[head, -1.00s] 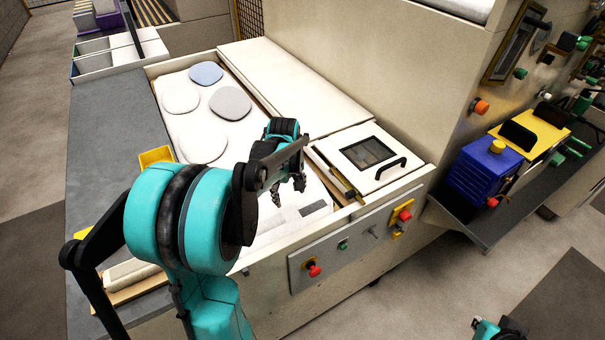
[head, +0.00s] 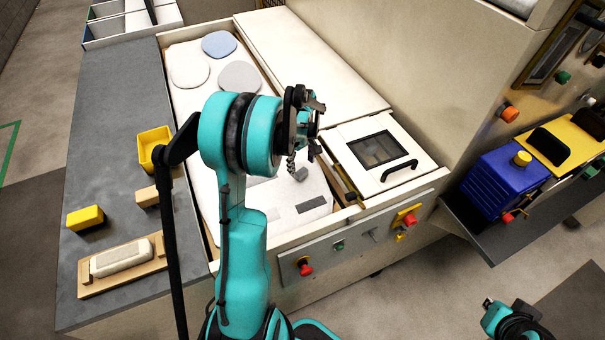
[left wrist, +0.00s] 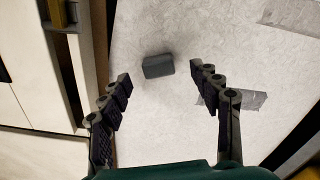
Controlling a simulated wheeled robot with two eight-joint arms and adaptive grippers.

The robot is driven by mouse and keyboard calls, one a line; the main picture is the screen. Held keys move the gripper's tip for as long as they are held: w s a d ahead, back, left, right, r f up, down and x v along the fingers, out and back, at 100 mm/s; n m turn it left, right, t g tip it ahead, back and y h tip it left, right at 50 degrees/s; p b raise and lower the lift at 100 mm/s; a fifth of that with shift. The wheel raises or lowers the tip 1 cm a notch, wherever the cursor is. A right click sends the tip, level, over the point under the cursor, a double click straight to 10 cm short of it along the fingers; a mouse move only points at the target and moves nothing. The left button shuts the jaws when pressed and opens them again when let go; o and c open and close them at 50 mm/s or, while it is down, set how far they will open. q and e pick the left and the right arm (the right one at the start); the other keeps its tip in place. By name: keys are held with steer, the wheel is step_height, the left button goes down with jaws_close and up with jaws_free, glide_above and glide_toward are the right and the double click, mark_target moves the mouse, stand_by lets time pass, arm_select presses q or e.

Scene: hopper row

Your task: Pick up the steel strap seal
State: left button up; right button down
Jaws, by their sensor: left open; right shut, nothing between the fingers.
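The steel strap seal, a small dark grey block, lies on the pale bed panel (head: 285,222) in the head view (head: 301,174). In the left wrist view the strap seal (left wrist: 158,66) lies just beyond my fingertips, between the lines of the two fingers. My left gripper (head: 304,157) is open and empty, above the panel close to the seal; its spread fingers also show in the left wrist view (left wrist: 161,82). My right gripper (head: 489,304) is shut and empty at the lower right, away from the bench.
A lidded hatch (head: 380,152) with a black handle is right of the seal. Grey strips (head: 311,205) lie flat on the panel. Round pads (head: 239,76) lie farther back. A yellow bin (head: 154,142) and blocks are on the left counter. A control panel with red buttons (head: 305,268) fronts the bench.

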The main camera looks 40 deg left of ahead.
mark_target(302, 171)
arm_select(q)
steer(key=f, duration=0.2)
steer(key=f+b, duration=0.1)
steer(key=f, duration=0.1)
steer(key=shift+w+a+f, duration=0.2)
steer(key=shift+r, duration=0.1)
steer(key=shift+c, duration=0.3)
steer(key=c, duration=1.1)
